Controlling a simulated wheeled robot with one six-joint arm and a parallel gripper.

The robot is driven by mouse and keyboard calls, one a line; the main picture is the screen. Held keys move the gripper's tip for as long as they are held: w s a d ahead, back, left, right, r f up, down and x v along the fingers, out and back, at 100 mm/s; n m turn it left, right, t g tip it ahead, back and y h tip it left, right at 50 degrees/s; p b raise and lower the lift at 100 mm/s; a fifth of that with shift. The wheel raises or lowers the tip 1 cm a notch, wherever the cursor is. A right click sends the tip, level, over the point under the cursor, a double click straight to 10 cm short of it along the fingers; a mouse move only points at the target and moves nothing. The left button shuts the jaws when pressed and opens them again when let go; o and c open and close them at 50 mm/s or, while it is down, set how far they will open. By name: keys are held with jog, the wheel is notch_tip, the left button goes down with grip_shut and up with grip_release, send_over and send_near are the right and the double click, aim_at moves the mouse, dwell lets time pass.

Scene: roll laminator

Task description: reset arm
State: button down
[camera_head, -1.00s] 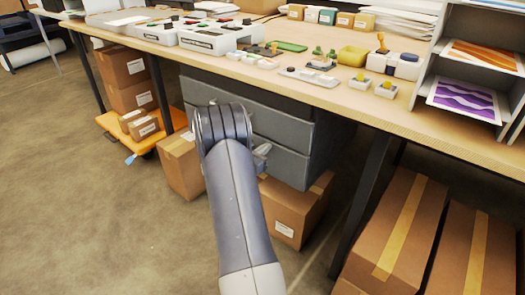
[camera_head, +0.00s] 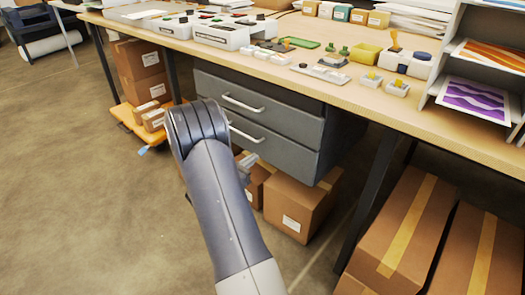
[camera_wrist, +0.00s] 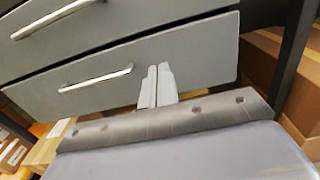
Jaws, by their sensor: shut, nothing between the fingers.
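My arm (camera_head: 215,185) rises from the bottom of the head view and bends in front of the workbench. My gripper (camera_head: 247,165) shows only in part there, beside the arm's bend and in front of the grey drawer unit (camera_head: 320,130). In the wrist view my gripper (camera_wrist: 158,72) has its two fingers together with nothing between them. The fingers point toward the lower drawer (camera_wrist: 200,62); I cannot tell how far they are from it.
An orange cart (camera_head: 125,118) is at left. The floor (camera_head: 80,210) at left is clear.

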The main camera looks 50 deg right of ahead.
aim_at(280, 139)
jog(key=shift+a, duration=0.9)
jog(key=shift+d, duration=0.1)
jog(key=d, duration=0.7)
jog(key=d+b, duration=0.1)
jog(key=d, duration=0.5)
jog(key=shift+w+d, duration=0.2)
jog(key=shift+d, duration=0.15)
